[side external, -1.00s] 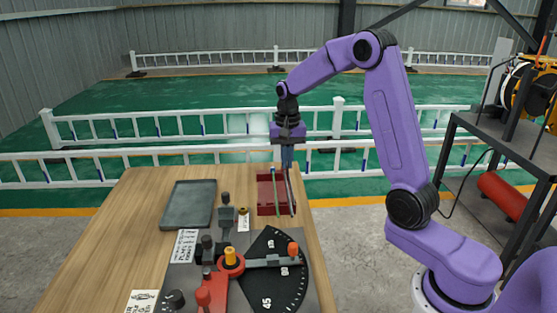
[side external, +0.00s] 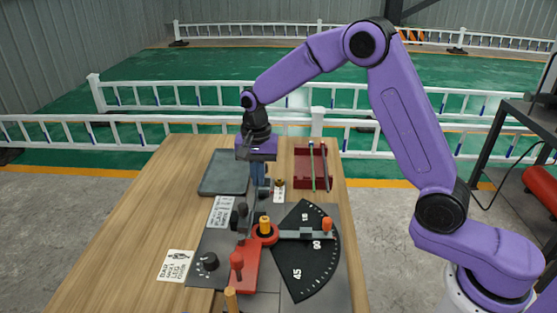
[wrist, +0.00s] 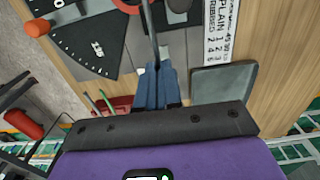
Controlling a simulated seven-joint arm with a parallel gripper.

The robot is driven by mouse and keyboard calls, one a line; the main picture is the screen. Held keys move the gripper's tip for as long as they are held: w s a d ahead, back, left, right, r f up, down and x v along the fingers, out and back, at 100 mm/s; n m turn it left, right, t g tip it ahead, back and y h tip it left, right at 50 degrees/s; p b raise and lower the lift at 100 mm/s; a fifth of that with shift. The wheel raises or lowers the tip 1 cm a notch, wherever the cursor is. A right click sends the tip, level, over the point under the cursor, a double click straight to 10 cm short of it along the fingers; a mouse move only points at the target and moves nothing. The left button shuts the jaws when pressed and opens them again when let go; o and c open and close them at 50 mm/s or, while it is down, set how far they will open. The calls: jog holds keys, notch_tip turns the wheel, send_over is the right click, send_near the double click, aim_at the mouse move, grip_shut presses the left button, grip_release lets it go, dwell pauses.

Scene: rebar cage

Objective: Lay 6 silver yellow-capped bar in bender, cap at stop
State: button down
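My gripper (side external: 258,188) is above the table, just behind the bender. Its blue fingers, also in the wrist view (wrist: 155,88), appear shut on a dark grey bar (wrist: 149,35), which runs from them toward the bender. No yellow cap shows on this bar; its far end is cut off in the wrist view. The bender has a grey base plate (side external: 212,247), a black angle dial (side external: 315,262), a red lever (side external: 245,268), and a yellow-orange pin (side external: 265,224). Which part is the stop, I cannot tell.
A red tray (side external: 301,178) at the back right holds a green bar (side external: 313,160) and another thin bar (side external: 324,165). An empty grey tray (side external: 219,174) is at the back left. Printed cards (side external: 176,265) lie on the table. Bare wood is free at the left.

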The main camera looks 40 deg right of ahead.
jog(key=shift+a, duration=0.3)
jog(key=shift+f, duration=0.1)
jog(key=shift+f, duration=3.55)
jog(key=shift+f, duration=0.2)
jog(key=shift+w+d+r, duration=0.1)
jog(key=shift+w+d, duration=0.2)
jog(key=shift+d, duration=0.05)
jog(key=c, duration=1.2)
grip_release()
jog(key=shift+r, duration=0.1)
